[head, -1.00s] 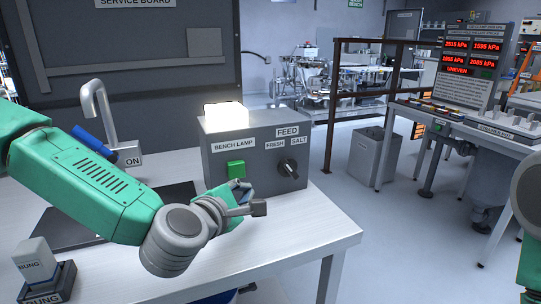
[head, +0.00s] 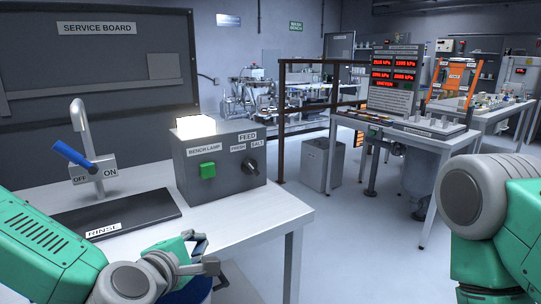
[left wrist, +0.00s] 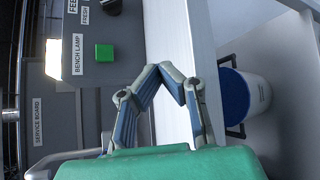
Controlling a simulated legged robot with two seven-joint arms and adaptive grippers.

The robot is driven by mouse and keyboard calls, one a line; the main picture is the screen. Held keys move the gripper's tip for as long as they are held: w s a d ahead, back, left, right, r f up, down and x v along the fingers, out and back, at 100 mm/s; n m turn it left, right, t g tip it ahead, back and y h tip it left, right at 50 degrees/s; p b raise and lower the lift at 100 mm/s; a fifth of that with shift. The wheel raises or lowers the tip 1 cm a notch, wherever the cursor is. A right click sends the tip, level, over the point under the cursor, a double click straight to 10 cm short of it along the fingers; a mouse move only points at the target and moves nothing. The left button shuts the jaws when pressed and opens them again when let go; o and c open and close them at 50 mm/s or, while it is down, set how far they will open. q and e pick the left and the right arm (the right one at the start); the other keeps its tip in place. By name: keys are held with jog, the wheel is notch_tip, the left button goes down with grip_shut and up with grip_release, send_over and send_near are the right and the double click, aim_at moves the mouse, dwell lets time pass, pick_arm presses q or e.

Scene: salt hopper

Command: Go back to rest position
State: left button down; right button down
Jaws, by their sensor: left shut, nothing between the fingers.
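My left gripper (head: 203,250) is low at the front edge of the white bench in the head view, clear of the control box. In the left wrist view its two fingers (left wrist: 165,72) meet at the tips with nothing between them. The grey control box (head: 222,168) has a green bench lamp button (head: 207,170), a dark feed knob (head: 251,167) and a lit lamp on top. My right arm (head: 495,215) shows at the right edge, but its gripper is out of view.
A tap with a blue lever (head: 74,155) stands behind a dark rinse tray (head: 120,218) on the bench (head: 270,212). A blue-topped bin (left wrist: 235,95) is below the bench edge. A grey bin (head: 322,163) and a display panel (head: 393,80) stand beyond. Floor between is clear.

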pick_arm(q)
jog(key=s+a+f+m+g, duration=0.1)
jog(key=s+f+m+g, duration=0.3)
jog(key=s+f+m, duration=0.5)
jog(key=s+f+m+g, duration=0.25)
jog(key=s+f, duration=0.35)
jog(key=f, duration=0.6)
jog(key=s+a+f+m+g+y, duration=0.1)
jog(key=s+a+f+m+g, duration=0.2)
jog(key=s+a, duration=0.3)
jog(key=s+a+f+m+g+y, duration=0.2)
jog(key=s+a+f+m+g, duration=0.2)
jog(key=s, duration=0.7)
jog(key=a+f+m, duration=0.2)
jog(key=a, duration=0.1)
jog(key=shift+s, duration=0.15)
